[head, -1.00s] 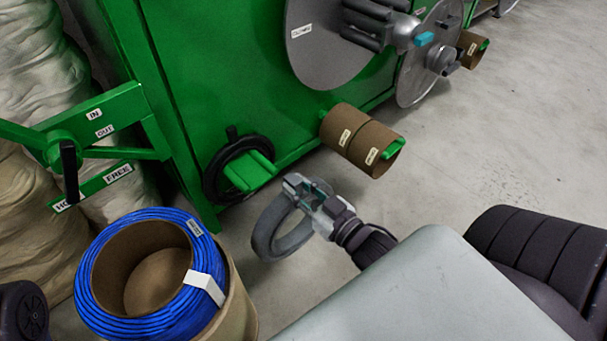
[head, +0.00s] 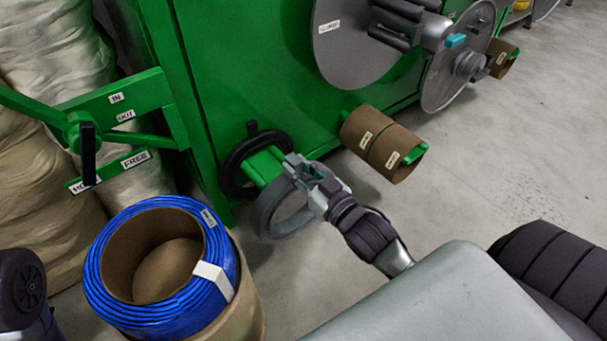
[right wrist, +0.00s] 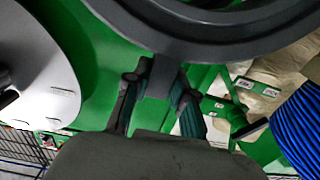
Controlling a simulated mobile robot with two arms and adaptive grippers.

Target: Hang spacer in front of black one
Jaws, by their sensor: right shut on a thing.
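The grey ring-shaped spacer (head: 288,226) is held in my right gripper (head: 302,180), which is shut on its upper edge. The black spacer (head: 232,180) hangs around the green peg (head: 264,166) on the machine's side. The grey ring is at the near end of the peg, in front of the black one; I cannot tell whether the peg passes through it. In the right wrist view the grey spacer (right wrist: 200,42) arches across the top, with my gripper fingers (right wrist: 158,88) below it. My left gripper is not in view.
The green machine (head: 290,105) stands behind. Cardboard rolls (head: 385,145) sit on another peg to the right. A blue cable coil (head: 120,300) rests on a cardboard drum at the lower left. A green lever (head: 88,150) juts out at the left. Floor is clear on the right.

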